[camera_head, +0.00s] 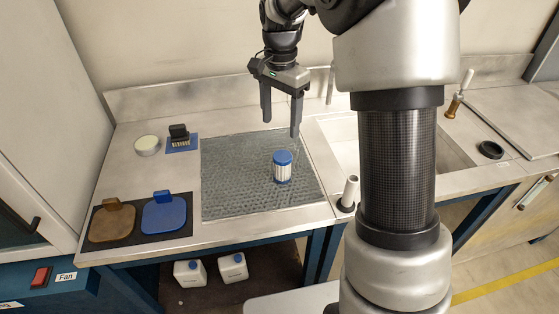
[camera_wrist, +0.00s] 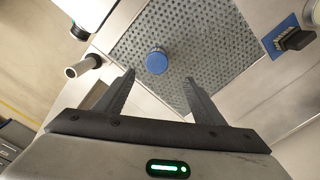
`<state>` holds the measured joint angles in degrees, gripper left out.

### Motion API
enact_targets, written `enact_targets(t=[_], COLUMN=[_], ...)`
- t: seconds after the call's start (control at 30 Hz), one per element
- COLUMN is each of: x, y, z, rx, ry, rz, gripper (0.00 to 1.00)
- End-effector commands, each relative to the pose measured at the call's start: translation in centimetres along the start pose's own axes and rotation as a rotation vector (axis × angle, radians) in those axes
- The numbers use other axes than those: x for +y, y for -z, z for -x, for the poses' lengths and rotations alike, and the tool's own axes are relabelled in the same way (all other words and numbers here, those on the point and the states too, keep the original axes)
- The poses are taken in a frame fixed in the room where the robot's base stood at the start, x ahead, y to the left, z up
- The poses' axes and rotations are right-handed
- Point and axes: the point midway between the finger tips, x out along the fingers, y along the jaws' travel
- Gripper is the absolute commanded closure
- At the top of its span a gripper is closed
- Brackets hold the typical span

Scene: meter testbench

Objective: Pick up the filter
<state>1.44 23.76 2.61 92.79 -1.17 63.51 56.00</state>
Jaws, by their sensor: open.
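The filter (camera_head: 283,169) is a small white cylinder with a blue cap, standing upright on a grey textured mat (camera_head: 228,190). In the wrist view the filter (camera_wrist: 157,62) shows from above as a blue round cap, ahead of and between the fingertips. My gripper (camera_head: 281,118) is open and empty, pointing down above the mat, higher than the filter and apart from it. My gripper's two fingers (camera_wrist: 160,77) also show in the wrist view, spread wide with nothing between them. Nothing hides the filter in either view.
Left of the mat are a round white-topped dish (camera_head: 147,145), a black block (camera_head: 179,134) on a blue pad, and brown (camera_head: 112,223) and blue (camera_head: 164,215) paddles. A sink (camera_head: 455,160) and an upright white-handled tool (camera_head: 348,193) are right. White jugs (camera_head: 233,267) stand below.

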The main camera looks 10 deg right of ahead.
Motion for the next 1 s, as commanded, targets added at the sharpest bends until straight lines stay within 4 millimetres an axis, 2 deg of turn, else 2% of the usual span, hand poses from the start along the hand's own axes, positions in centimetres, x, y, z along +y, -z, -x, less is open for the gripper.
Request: enact_targets(t=[0.1, 0.33, 0.63, 0.9, 1.0], x=[0.2, 0.2, 0.2, 0.8, 0.8], y=[-0.1, -0.1, 0.0, 0.0, 0.0], z=[-2.9, -7.5, -9.9, -13.7, -14.4], rx=[-0.003, -0.002, -0.001, -0.002, -0.001], ry=[-0.004, -0.002, -0.001, -0.002, -0.001], rz=[0.001, 0.002, 0.003, 0.002, 0.003], gripper=[0.37, 0.37, 0.37, 0.37, 0.37])
